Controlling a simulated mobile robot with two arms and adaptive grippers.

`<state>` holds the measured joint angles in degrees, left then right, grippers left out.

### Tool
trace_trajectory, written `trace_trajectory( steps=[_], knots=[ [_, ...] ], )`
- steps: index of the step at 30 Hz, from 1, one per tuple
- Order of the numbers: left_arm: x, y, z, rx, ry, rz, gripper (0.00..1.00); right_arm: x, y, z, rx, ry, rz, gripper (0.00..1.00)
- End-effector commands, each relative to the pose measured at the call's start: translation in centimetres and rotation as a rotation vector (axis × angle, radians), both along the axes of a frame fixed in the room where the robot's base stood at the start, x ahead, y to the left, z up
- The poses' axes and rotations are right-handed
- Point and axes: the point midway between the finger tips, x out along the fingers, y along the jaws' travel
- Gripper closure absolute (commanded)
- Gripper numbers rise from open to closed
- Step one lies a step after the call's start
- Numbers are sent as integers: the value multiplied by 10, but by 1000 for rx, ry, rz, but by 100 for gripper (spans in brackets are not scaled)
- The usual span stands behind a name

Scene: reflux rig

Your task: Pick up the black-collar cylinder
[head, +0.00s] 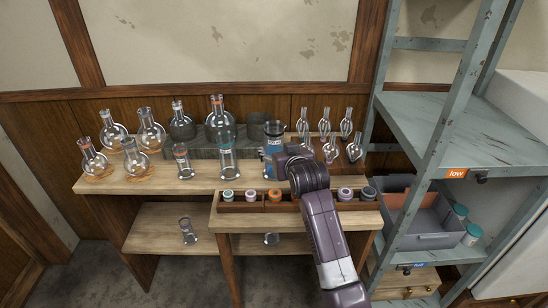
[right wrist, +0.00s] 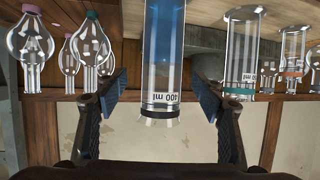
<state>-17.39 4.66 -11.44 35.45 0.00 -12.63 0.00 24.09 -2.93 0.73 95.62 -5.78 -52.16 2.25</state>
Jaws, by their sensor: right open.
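The black-collar cylinder (head: 272,134) is a clear glass with blue liquid, upright on the wooden bench behind my right gripper. In the right wrist view, which appears upside down, the cylinder (right wrist: 164,55) shows its black collar near its rim and a 400 ml mark. My right gripper (right wrist: 160,95) is open, with one finger on each side of the cylinder; I see a gap on both sides. In the head view the right gripper (head: 284,162) hides the cylinder's lower part. My left gripper is not in view.
A teal-collar cylinder (right wrist: 240,60) and a red-collar cylinder (head: 183,163) stand left of it in the head view. Several bulb-shaped glasses (head: 333,149) stand to the right, and round flasks (head: 135,158) to the left. A wooden rack (head: 231,208) of coloured caps lies in front.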

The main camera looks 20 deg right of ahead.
Motion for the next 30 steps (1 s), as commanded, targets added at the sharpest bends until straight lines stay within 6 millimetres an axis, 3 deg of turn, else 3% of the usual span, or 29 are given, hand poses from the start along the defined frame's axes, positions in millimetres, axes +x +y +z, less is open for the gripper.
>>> trace_trajectory(
  steps=[5,15,25,30],
  knots=[
    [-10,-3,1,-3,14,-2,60,11,1,-8,0,2,0,37],
    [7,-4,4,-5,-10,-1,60,42,0,-25,0,1,-1,37],
    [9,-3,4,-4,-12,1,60,45,0,-27,0,0,0,37],
    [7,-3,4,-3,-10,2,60,45,0,-27,0,1,0,56]
  ],
)
